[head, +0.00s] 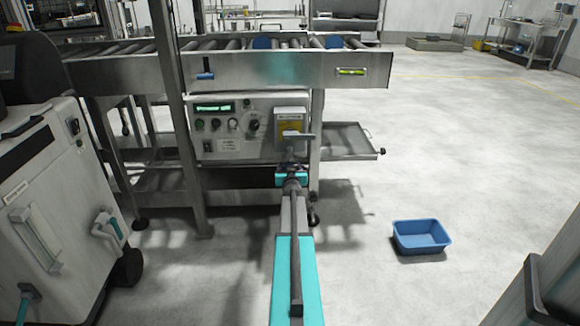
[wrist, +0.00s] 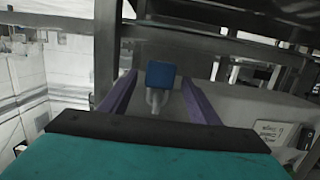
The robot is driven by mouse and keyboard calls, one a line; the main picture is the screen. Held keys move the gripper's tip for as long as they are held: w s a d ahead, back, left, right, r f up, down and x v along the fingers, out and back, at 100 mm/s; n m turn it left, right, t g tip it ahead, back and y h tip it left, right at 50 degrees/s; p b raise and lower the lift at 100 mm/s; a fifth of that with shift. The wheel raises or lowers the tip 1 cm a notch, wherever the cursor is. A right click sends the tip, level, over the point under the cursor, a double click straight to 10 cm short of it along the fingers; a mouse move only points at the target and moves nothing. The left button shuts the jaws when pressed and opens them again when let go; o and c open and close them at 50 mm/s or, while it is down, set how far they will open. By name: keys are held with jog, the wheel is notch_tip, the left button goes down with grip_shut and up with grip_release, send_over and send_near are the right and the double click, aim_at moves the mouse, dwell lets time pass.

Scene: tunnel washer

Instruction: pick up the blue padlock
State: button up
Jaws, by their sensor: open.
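In the wrist view a blue block (wrist: 160,75), which looks like the padlock, sits between the tips of my two purple fingers. A pale grey piece extends from its lower side. My gripper (wrist: 158,84) is open, with a finger on each side of the block and a visible gap around it. I cannot tell how far ahead of the fingertips the block is. I cannot make out the padlock there.
A roller conveyor (head: 120,70) with blue items on it runs above the panel. A metal shelf (head: 350,153) juts out right of the panel. A blue bin (head: 421,236) stands on the floor at right. A white machine (head: 50,200) stands at left. Floor between is clear.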

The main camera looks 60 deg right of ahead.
jog(key=shift+c, duration=0.4)
jog(key=c, duration=1.1)
jog(key=shift+r, duration=0.1)
jog(key=shift+r+p, duration=0.85)
jog(key=shift+r, duration=0.05)
jog(key=f+p+v, duration=0.1)
jog(key=f+v, duration=0.1)
jog(key=v, duration=1.5)
jog(key=shift+s+a+f, duration=0.3)
jog(key=shift+a+f, duration=0.2)
